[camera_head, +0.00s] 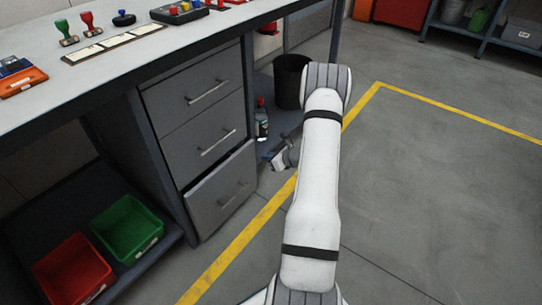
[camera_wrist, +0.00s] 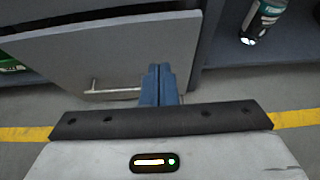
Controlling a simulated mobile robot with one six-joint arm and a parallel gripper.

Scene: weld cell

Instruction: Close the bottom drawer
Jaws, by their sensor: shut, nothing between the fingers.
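The bottom drawer (camera_head: 210,204) is the lowest of three grey drawers under the workbench. Its front stands a little proud of the drawers above, with a dark gap along its top edge, so it is partly open. Its front (camera_wrist: 120,50) and bar handle (camera_wrist: 115,90) fill the left of the wrist view. My gripper (camera_head: 274,158) is low, to the right of the drawer. In the wrist view its blue fingers (camera_wrist: 158,70) are together and empty, overlapping the drawer front's right edge near the handle. I cannot tell whether they touch it.
The middle drawer (camera_head: 206,138) and top drawer (camera_head: 195,90) look shut. A bottle (camera_head: 261,122) and a black bin (camera_head: 290,82) stand beyond my gripper. Green (camera_head: 127,228) and red (camera_head: 73,272) bins sit on the lower shelf at left. Floor at right is clear.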

